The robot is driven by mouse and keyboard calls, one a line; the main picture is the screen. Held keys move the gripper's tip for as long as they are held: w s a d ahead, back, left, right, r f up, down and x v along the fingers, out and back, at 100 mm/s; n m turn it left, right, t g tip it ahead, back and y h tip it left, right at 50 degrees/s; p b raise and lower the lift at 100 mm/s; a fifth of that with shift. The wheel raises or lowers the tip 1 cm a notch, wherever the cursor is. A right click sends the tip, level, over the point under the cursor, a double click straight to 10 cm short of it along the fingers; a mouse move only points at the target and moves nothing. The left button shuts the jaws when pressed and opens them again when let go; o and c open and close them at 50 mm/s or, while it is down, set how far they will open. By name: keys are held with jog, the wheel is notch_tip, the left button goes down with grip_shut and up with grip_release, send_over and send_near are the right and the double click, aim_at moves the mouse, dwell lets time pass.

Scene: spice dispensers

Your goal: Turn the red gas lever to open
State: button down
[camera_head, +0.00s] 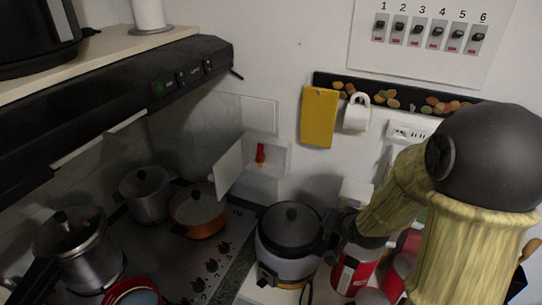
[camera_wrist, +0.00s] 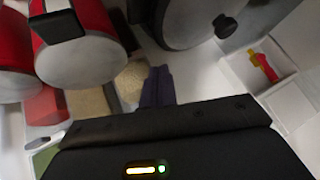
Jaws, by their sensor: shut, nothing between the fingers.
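The red gas lever (camera_head: 261,153) stands roughly upright inside a small white wall box (camera_head: 280,158) in the head view. The box's white door (camera_head: 229,174) hangs open to the left. In the wrist view the red lever (camera_wrist: 264,66), with a yellow part beside it, shows at the upper right in the box (camera_wrist: 285,62). My gripper (camera_head: 334,236) is below and right of the box, beside the cooker, apart from the lever. Its dark fingers (camera_wrist: 157,84) are shut and empty in the wrist view. The fingertips are hard to make out in the head view.
A dark-lidded cooker (camera_head: 290,232) stands below the box. Red containers (camera_head: 352,275) crowd under my arm. Pots, including an orange pan (camera_head: 198,212), sit on the stove at left.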

jog(key=w+a+m+t+y, duration=0.1)
jog(key=w, duration=0.1)
jog(key=w+a+m+t+y, duration=0.1)
jog(key=w, duration=0.1)
jog(key=w+a+m+t+y+b, duration=0.1)
jog(key=shift+w+a+f+y, duration=0.35)
jog(key=shift+w+a+y, duration=0.05)
jog(key=a+r+m+t+y, duration=0.1)
jog(key=w+a+m+t+y, duration=0.1)
jog(key=y, duration=0.1)
jog(key=w+a+r+m+t+y+b, duration=0.1)
jog(key=m+y, duration=0.1)
jog(key=shift+r+t, duration=0.3)
jog(key=shift+s+r+m+t+y, duration=0.1)
jog(key=shift+r+m+t+y, duration=0.3)
jog(key=shift+r+m+y, duration=0.25)
jog(key=p, duration=0.7)
send_near(260, 151)
jog(key=w, duration=0.1)
jog(key=w+a+r, duration=0.1)
jog(key=w, duration=0.1)
jog(key=w+r, duration=0.1)
jog(key=w, duration=0.1)
jog(key=shift+w+a, duration=0.15)
jog(key=shift+x, duration=0.75)
jog(key=shift+w, duration=0.15)
